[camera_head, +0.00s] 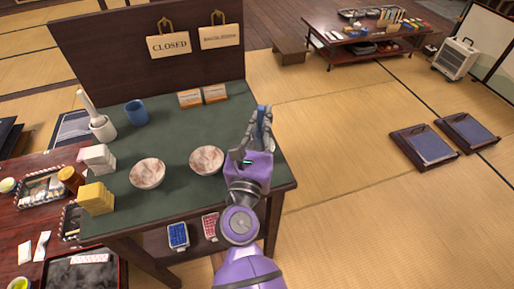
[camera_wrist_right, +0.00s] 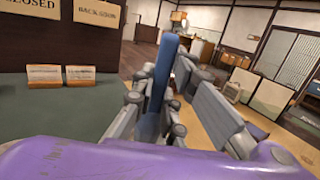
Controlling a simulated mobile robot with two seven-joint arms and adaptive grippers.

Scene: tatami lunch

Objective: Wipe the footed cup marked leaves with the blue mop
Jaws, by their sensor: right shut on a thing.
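My right gripper (camera_head: 256,122) is over the right edge of the green-topped table (camera_head: 150,205). It is shut on a narrow blue thing (camera_head: 268,117), which looks like the blue mop. The blue piece stands up between the fingers in the right wrist view (camera_wrist_right: 163,72); its lower part is hidden. Two round pale vessels with brownish patches, one at left (camera_head: 147,173) and one nearer the gripper (camera_head: 206,160), stand on the table. I cannot tell whether either has a foot or leaf marks. A plain blue cup (camera_head: 136,112) stands farther back. My left gripper is not in view.
A white mortar with a pestle (camera_head: 102,127), white blocks (camera_head: 98,158) and yellow blocks (camera_head: 96,198) line the table's left side. Two small cards (camera_head: 202,95) stand at the back before a dark panel (camera_head: 150,70) with hanging signs. Open tatami lies to the right.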

